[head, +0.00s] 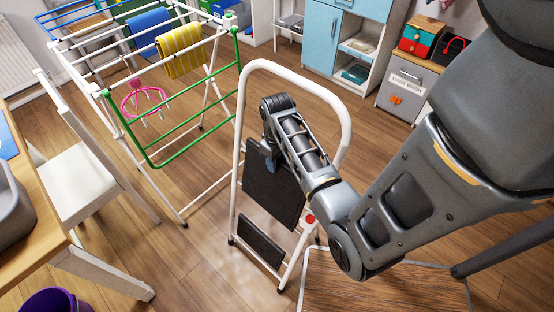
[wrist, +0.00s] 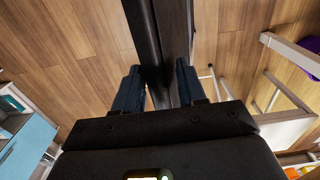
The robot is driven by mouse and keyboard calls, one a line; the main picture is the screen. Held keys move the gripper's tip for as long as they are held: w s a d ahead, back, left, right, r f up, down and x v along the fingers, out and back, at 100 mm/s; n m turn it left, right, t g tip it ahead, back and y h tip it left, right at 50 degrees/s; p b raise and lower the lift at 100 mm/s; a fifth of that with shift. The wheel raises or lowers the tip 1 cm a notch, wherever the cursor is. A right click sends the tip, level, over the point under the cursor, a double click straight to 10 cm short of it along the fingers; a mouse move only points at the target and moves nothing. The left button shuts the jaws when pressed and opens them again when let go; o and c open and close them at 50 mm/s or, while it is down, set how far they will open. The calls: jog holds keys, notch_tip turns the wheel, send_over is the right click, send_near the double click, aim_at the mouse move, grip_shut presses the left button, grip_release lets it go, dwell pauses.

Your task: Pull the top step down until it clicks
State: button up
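The step stool (head: 346,120) stands on the floor with a white tubular frame. Its black top step (head: 275,198) is folded up, close to upright, within the frame. My gripper (head: 268,158) is at the step's upper edge. In the wrist view its two dark blue fingers (wrist: 158,88) stand apart, one on each side of the dark step edge (wrist: 165,45). A thin strip of floor shows beside the left finger, so a firm grip is not evident. A red round part (head: 310,219) sits on the frame by the step. The step's hinges are hidden.
A black lower step (head: 260,242) is below. A drying rack (head: 160,100) with towels and a pink hanger stands left of the stool. A white chair (head: 80,180) and wooden table are farther left. Cabinets (head: 338,40) line the back. Floor between rack and stool is clear.

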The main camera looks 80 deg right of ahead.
grip_shut()
